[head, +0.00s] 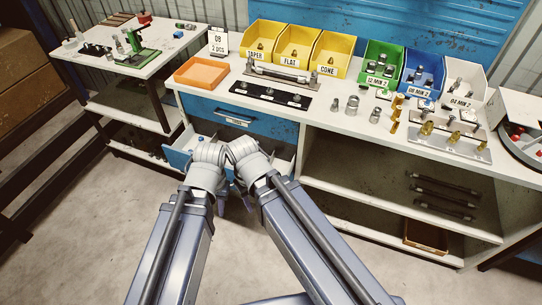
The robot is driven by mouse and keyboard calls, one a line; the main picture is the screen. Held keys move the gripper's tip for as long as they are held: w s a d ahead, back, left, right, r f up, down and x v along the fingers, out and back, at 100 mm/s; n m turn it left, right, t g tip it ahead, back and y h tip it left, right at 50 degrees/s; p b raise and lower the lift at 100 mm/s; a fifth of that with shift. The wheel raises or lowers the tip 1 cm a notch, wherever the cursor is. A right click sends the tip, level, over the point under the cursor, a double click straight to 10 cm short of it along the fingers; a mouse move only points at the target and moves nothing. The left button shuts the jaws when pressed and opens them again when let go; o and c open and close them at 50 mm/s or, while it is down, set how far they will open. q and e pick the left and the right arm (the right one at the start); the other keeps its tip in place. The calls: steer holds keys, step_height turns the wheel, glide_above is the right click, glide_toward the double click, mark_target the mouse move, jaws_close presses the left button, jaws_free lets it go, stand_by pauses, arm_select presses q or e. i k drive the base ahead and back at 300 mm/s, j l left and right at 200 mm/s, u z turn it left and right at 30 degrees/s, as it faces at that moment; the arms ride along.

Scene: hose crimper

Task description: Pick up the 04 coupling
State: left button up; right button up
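A white bin (464,84) labelled "04 MIN 2" stands at the right end of the bin row on the workbench. Small metal couplings (458,85) show inside it, partly hidden by its walls. Loose metal fittings (352,105) stand on the bench in front of the bins; I cannot read a size on them. My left gripper (222,204) shows only as a small part between my arms, low before the open drawer.
A blue drawer (178,158) is open near my wrists. Yellow bins (297,44), a green bin (380,63) and a blue bin (421,75) line the bench back. A metal plate with brass fittings (440,139) lies front right. An orange tray (202,73) sits left.

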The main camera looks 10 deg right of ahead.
mark_target(334, 106)
steer(key=i+l+z, duration=0.2)
steer(key=l, duration=0.2)
steer(key=i+l+z, duration=0.15)
steer(key=l, duration=0.2)
steer(key=i+l+z, duration=0.2)
steer(key=l, duration=0.15)
steer(key=k+l, duration=0.05)
steer(key=k, duration=0.05)
